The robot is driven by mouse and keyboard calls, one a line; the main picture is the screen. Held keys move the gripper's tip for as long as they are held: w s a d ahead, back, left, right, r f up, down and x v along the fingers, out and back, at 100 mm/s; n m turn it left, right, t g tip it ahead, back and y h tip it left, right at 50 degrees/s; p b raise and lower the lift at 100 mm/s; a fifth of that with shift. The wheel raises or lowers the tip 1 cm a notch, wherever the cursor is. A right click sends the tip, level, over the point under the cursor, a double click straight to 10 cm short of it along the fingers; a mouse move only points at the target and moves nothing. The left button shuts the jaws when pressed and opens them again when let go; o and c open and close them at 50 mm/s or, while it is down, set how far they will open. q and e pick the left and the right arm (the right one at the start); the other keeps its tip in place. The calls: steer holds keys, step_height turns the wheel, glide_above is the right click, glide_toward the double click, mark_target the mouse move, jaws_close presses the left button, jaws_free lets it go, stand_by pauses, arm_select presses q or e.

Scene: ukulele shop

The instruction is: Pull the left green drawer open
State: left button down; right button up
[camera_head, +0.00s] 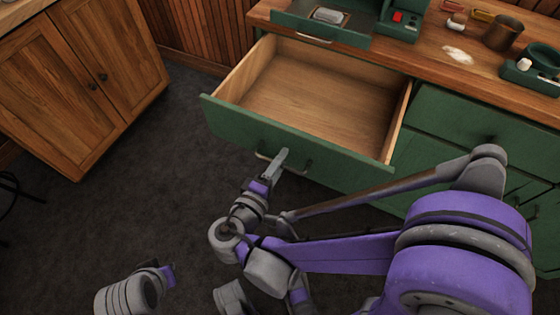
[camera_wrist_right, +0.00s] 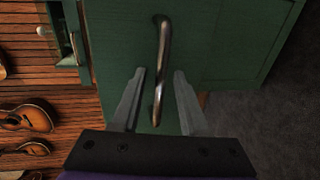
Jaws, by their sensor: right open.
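The left green drawer (camera_head: 290,147) is pulled well out of the green cabinet, and its pale wooden inside is empty. Its curved metal handle (camera_head: 264,156) is on the front panel; it also shows in the right wrist view (camera_wrist_right: 162,60). My right gripper (camera_head: 281,156) is at this handle. In the right wrist view the handle's end lies between the two parted fingers (camera_wrist_right: 159,95), which do not close on it. Part of my left arm (camera_head: 130,290) shows at the lower left; its fingers cannot be made out.
Another green drawer (camera_head: 470,130) beside it is shut. The wooden counter (camera_head: 430,50) above holds a brown cup (camera_head: 502,33) and green devices. A wooden cabinet (camera_head: 85,75) stands at the left. The dark floor (camera_head: 130,200) between is clear. Ukuleles (camera_wrist_right: 27,117) show in the right wrist view.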

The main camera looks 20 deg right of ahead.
steer(key=shift+a, duration=0.1)
steer(key=p+v, duration=0.1)
steer(key=v, duration=0.9)
steer(key=shift+s+a+p, duration=0.25)
steer(key=shift+p, duration=0.1)
